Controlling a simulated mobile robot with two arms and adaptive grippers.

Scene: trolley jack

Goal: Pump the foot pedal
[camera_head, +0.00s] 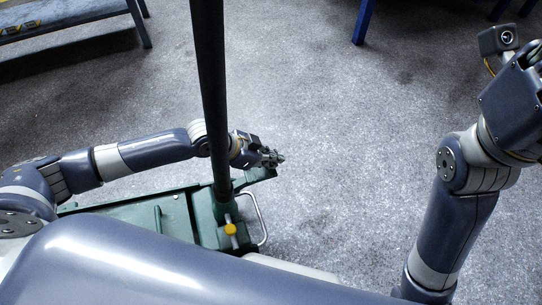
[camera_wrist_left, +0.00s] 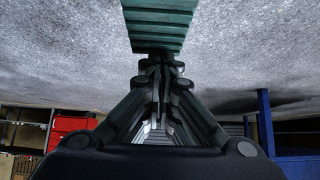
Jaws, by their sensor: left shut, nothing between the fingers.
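The green trolley jack (camera_head: 130,215) lies low on the floor in the head view, partly hidden by my own body. Its green foot pedal (camera_head: 262,174) sticks out to the right of the base of the upright handle (camera_head: 209,90). My left gripper (camera_head: 274,158) is shut and empty, just above and behind the pedal in the picture. In the left wrist view the ribbed green pedal (camera_wrist_left: 160,22) lies straight beyond the fingertips of the left gripper (camera_wrist_left: 160,64). I cannot tell whether they touch. My right arm is raised at the right edge, its gripper mostly cut off.
A yellow knob (camera_head: 230,230) and a metal loop handle (camera_head: 257,220) sit at the jack's near end. A bench (camera_head: 70,22) stands at the far left and a blue leg (camera_head: 363,20) at the back. The floor right of the jack is clear.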

